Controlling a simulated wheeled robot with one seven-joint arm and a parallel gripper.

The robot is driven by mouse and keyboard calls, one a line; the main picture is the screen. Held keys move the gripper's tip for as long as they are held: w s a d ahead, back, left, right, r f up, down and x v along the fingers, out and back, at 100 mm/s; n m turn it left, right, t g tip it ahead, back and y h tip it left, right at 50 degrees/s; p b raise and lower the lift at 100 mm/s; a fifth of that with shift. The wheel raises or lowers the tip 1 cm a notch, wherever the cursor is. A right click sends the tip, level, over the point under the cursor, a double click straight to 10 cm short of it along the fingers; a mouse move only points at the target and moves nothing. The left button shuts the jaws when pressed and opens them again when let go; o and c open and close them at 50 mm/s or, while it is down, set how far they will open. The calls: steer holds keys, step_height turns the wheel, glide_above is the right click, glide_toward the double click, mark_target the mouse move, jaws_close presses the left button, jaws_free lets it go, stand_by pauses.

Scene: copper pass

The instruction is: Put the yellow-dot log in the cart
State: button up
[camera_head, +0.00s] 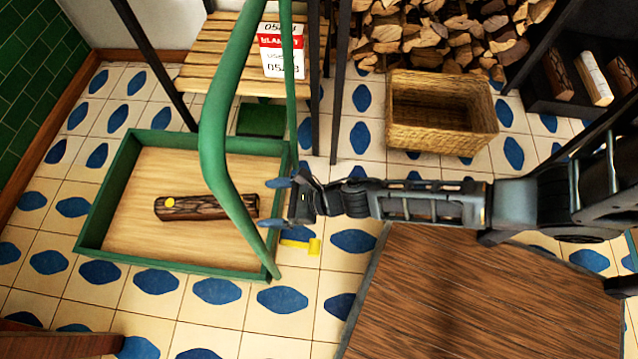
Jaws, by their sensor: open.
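The yellow-dot log (207,208) is dark brown bark with a round yellow dot near its left end. It lies flat on the wooden bed of the cart, inside the rim. The cart (160,268) has a low green rim and a curved green handle that crosses in front of the log's right end. My gripper (274,203) is open and empty at the cart's right side, just right of the log and apart from it. The handle passes close to its fingertips.
A wicker basket (440,133) stands at the upper right, below stacked firewood (430,35). A dark shelf (545,97) holds several logs. A slatted wooden rack (215,70) stands behind the cart. A small yellow piece (312,245) shows below my gripper. Tiled floor is clear below the cart.

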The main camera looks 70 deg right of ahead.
steer(key=s+d+r+m+t+h, duration=0.1)
steer(key=s+r+m, duration=1.3)
steer(key=m, duration=0.4)
steer(key=s+a+r+m+h, duration=0.1)
steer(key=s+r+m, duration=0.3)
steer(key=r+m, duration=0.4)
steer(key=s+a+r+m+h, duration=0.2)
steer(key=r+m, duration=0.6)
steer(key=m, duration=0.5)
steer(key=s+a, duration=0.1)
steer(key=s, duration=0.1)
steer(key=shift+s+a+r+m+t, duration=0.2)
steer(key=shift+s+r+m+t, duration=0.1)
steer(key=shift+s+r+t, duration=0.1)
step_height(320, 180, up, 24)
steer(key=p, duration=2.3)
steer(key=shift+f+p, duration=0.15)
steer(key=shift+p, duration=0.2)
